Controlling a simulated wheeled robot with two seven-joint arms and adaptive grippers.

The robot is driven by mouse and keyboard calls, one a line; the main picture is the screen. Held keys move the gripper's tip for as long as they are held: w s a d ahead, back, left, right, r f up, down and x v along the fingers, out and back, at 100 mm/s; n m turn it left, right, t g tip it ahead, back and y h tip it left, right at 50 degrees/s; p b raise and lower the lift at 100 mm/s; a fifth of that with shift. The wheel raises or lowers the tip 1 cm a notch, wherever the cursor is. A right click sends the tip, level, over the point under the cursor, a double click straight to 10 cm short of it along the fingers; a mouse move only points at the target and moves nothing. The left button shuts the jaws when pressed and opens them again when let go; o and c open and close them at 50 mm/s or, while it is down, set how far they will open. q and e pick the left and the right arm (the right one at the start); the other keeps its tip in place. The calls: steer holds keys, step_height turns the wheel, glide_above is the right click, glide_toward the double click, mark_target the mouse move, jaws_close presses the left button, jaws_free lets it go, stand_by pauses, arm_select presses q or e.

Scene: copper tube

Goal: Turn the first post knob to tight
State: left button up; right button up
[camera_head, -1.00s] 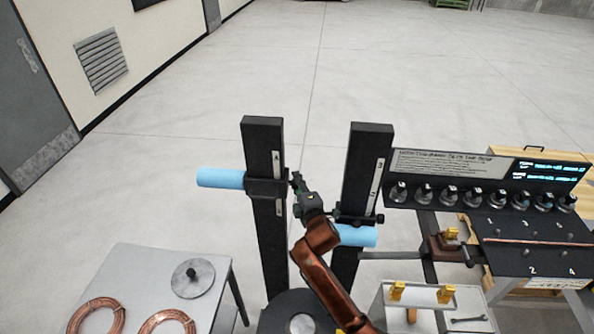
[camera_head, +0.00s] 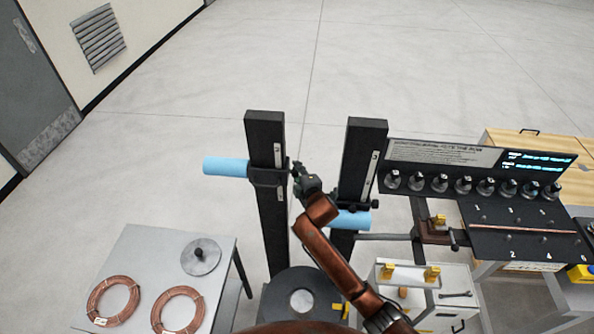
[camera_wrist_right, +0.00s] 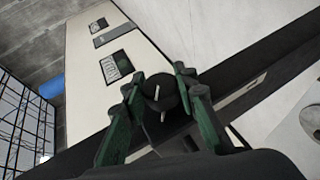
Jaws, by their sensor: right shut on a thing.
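Two dark upright posts stand in the middle of the head view: the left post (camera_head: 266,215) and the right post (camera_head: 360,165). Each carries a clamp with a blue roll, the left roll (camera_head: 226,167) and the right roll (camera_head: 350,220). My right gripper (camera_head: 298,173) is at the right side of the left post's clamp. In the right wrist view, my right gripper (camera_wrist_right: 164,84) has its green fingers shut on a round black knob (camera_wrist_right: 158,97) with a white mark. In the head view the gripper hides this knob. My left gripper is not in view.
A grey table (camera_head: 150,250) with copper coils (camera_head: 114,300) and a disc (camera_head: 201,257) stands at the left. A rack of several black knobs (camera_head: 440,183) and a numbered black board (camera_head: 520,235) are at the right. A white cabinet (camera_head: 455,318) stands at the lower right.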

steer(key=shift+w+r, duration=0.1)
steer(key=shift+r, duration=0.2)
steer(key=o, duration=1.2)
steer(key=shift+f, duration=0.15)
steer(key=shift+c, duration=0.2)
steer(key=v, duration=1.2)
